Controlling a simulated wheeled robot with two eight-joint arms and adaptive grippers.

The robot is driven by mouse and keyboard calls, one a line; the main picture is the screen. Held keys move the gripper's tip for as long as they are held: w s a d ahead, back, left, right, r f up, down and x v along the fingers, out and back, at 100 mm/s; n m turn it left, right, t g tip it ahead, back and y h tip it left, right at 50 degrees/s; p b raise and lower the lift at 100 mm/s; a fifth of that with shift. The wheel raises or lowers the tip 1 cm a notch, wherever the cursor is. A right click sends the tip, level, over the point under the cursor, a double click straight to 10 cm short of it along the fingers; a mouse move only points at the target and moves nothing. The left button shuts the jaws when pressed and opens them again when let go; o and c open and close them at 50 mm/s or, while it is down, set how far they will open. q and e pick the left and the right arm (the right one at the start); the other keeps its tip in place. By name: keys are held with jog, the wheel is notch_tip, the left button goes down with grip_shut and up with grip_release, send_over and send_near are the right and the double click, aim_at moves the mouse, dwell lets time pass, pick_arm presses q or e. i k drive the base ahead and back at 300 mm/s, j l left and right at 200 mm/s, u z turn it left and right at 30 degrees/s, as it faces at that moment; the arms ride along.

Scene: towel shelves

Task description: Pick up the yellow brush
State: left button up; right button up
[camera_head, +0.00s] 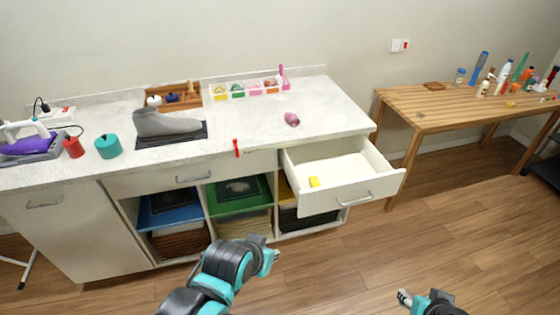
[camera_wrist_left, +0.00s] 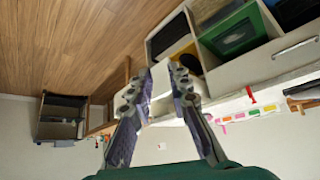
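The counter (camera_head: 255,125) holds a grey shoe-like item (camera_head: 165,124), a teal cylinder (camera_head: 108,147), a red one (camera_head: 73,147), a pink item (camera_head: 292,119) and colored bins (camera_head: 238,91). A wooden table (camera_head: 425,105) with bottles stands right. Floor (camera_head: 360,255) before the drawer is clear.

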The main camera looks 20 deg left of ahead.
aim_at(314, 181)
jog(key=i+j+z, duration=0.1)
jog(key=i+j, duration=0.2)
jog(key=i+j+z, duration=0.25)
jog(key=i+j, duration=0.25)
jog(key=j, duration=0.2)
jog(key=i+j+z, duration=0.15)
jog(key=j, duration=0.25)
jog(key=i+j+z, duration=0.1)
jog(key=i+j, duration=0.2)
jog(key=j, duration=0.1)
